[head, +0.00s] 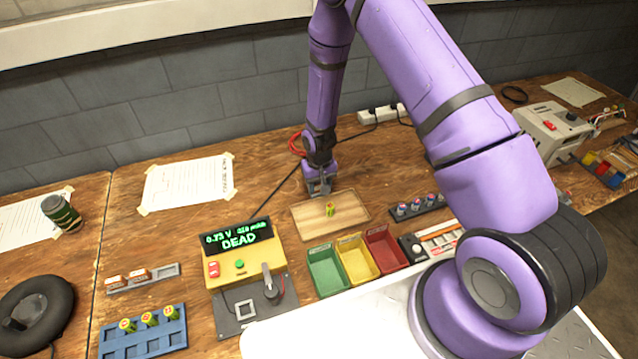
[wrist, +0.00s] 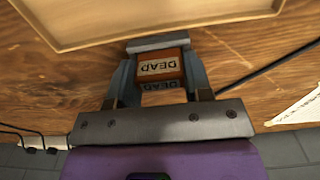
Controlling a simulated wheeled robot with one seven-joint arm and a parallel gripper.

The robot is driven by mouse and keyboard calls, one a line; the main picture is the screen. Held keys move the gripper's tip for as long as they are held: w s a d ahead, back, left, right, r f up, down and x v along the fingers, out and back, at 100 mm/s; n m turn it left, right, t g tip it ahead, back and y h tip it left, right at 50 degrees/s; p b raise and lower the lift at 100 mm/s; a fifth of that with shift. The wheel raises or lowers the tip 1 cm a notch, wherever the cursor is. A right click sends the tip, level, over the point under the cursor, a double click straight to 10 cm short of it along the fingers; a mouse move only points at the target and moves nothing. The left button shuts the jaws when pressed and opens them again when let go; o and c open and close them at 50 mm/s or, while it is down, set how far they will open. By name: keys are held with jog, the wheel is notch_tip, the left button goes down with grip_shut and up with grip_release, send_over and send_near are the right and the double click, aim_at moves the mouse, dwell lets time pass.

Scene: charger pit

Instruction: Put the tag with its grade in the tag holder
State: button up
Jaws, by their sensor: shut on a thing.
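My gripper (head: 319,186) is low at the back edge of the wooden tray (head: 352,219). In the wrist view my gripper (wrist: 158,72) is shut on an orange tag (wrist: 162,68) with a white label reading DEAD. A grey bar (wrist: 158,43), which looks like the tag holder, lies right at the tag's tray side; I cannot tell whether the tag is seated in it. The tag is hidden in the head view. The tester display (head: 237,238) reads 0.73 V and DEAD. A green and yellow battery (head: 330,209) stands on the tray.
A grey tag rack (head: 167,272) at left holds two orange tags, its right part empty. A blue rack (head: 172,338) holds several batteries. Green (head: 327,270), yellow (head: 358,257) and red (head: 386,247) bins stand in front of the tray. A cable (head: 272,196) runs left of my gripper.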

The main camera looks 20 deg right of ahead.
jog(key=shift+f, duration=0.25)
dwell(0.3)
jog(key=o, duration=1)
jog(key=shift+c, duration=0.2)
jog(key=shift+r, duration=3.5)
